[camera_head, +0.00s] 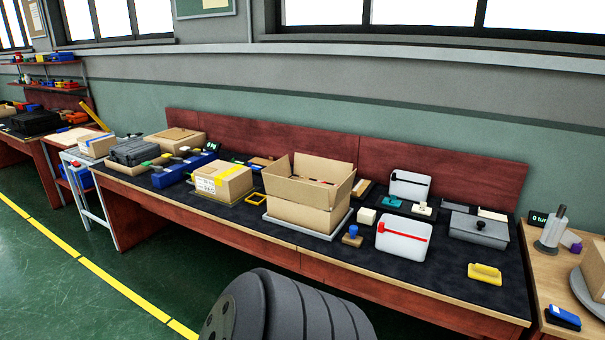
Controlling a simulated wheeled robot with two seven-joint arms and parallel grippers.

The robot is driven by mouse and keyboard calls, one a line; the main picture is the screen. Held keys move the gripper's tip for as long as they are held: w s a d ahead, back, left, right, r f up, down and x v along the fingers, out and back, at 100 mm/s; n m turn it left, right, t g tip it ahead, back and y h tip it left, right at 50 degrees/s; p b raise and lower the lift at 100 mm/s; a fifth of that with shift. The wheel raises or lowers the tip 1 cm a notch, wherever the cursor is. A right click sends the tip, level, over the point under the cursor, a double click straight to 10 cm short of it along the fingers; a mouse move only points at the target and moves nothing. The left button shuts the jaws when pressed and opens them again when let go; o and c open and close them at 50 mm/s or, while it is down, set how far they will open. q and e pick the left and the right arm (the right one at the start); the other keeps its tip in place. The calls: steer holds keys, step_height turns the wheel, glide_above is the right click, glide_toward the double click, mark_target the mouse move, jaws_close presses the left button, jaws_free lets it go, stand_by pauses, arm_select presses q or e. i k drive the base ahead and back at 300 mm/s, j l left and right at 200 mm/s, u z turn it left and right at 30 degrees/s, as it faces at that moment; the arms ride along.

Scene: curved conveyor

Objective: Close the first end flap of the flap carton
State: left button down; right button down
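The flap carton (298,216) is a brown cardboard box on a light grey tray (337,228) at the middle of the long workbench. Its top is open. Its flaps stand up or lean outward around the opening, and a little of something red shows at the rim. A dark grey rounded part of my own arm shows at the bottom centre, in front of the bench. Neither of my grippers is in view.
A taped carton (222,184) stands left of the flap carton. A blue-handled stamp (353,236), a white case with a red strip (402,240) and a grey lidded box (479,229) are to the right. A yellow handle (484,273) lies near the front right edge.

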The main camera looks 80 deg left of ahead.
mark_target(343, 189)
steer(key=u, duration=2.05)
